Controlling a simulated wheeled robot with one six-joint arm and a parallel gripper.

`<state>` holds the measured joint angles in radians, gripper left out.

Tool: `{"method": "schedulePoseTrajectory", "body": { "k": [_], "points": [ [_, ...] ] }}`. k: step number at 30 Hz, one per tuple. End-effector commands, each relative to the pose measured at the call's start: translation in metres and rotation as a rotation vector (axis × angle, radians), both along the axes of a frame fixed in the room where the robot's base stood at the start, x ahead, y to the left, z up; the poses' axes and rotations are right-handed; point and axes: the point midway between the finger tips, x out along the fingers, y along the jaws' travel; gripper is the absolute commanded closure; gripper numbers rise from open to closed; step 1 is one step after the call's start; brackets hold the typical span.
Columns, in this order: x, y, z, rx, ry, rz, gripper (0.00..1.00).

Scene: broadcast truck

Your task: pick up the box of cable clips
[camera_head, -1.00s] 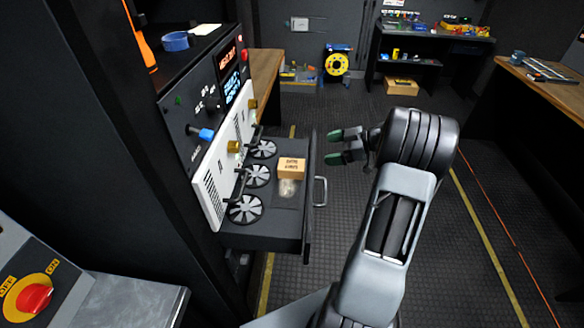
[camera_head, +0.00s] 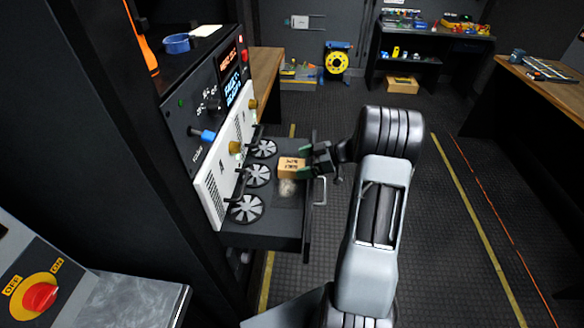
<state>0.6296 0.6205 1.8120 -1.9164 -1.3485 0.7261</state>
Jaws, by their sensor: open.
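The box of cable clips (camera_head: 290,168) looks like a small tan cardboard box with dark print. It sits in the open dark drawer (camera_head: 262,243), toward its right side, just behind a small pale clear item (camera_head: 287,188). My gripper (camera_head: 304,162) is over the drawer's right edge, with its fingers pointing left. It is open, and its green-tipped fingers are at the right end of the box. I cannot tell whether they touch it. The fingers partly cover the box's right end.
Several round fans (camera_head: 246,208) stand along the drawer's left side, beside the white panel with its handles. The drawer's front handle (camera_head: 320,191) sticks out to the right. A red knob (camera_head: 40,296) is at lower left. Open floor (camera_head: 440,250) lies to the right.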

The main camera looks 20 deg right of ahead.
Motion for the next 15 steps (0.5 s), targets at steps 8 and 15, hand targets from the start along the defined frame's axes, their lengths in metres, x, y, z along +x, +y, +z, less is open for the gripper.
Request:
{"method": "schedulePoseTrajectory", "body": {
  "k": [8,15],
  "points": [
    [0.012,0.022,-0.01,0.0,0.0,0.0,0.06],
    [0.013,0.023,-0.011,0.0,0.0,-0.001,0.06]
  ]
}}
